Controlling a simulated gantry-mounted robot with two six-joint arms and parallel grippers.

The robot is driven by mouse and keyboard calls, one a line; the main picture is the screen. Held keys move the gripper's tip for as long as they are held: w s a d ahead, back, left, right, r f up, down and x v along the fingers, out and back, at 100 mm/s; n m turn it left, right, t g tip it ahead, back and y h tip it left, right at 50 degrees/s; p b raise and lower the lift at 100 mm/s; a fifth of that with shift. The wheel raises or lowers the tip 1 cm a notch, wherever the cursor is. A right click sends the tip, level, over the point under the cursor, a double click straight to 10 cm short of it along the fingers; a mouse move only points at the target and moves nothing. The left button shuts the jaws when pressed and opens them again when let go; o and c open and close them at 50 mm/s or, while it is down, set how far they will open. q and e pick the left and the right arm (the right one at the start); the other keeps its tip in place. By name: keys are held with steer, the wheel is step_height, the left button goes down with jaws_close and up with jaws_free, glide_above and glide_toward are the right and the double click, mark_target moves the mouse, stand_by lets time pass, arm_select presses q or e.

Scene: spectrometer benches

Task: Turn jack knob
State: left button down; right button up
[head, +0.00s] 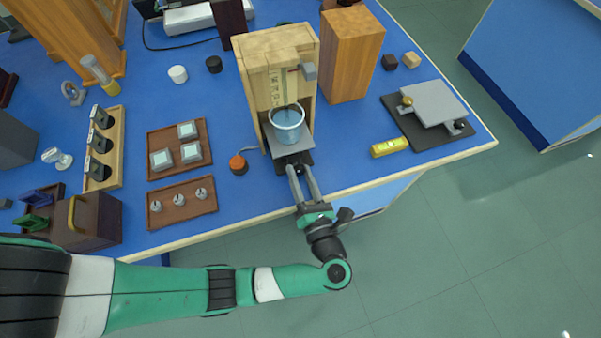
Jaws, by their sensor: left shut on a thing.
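A small lab jack with a grey top plate (303,144) stands at the front of the wooden spectrometer housing (270,50). A bucket-shaped vessel with blue liquid (287,126) sits on the plate. My left gripper (294,167) reaches in from the front edge of the bench, its two long fingers pointing at the jack's front. It is shut on the dark jack knob (298,169), which is small and mostly hidden between the fingertips. My right gripper is not in view.
Brown trays (182,219) with small parts lie further left. A yellow level (390,147) and a grey plate on a black base (437,101) are at right. Bench front between them is clear.

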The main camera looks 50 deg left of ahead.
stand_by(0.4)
arm_select(q)
steer(key=shift+c, duration=2.1)
jaws_free()
steer(key=shift+d, duration=0.15)
steer(key=b+v, duration=0.9)
steer(key=v, duration=0.2)
steer(key=shift+d, duration=0.15)
steer(key=shift+s+r, duration=0.1)
steer(key=shift+r, duration=0.05)
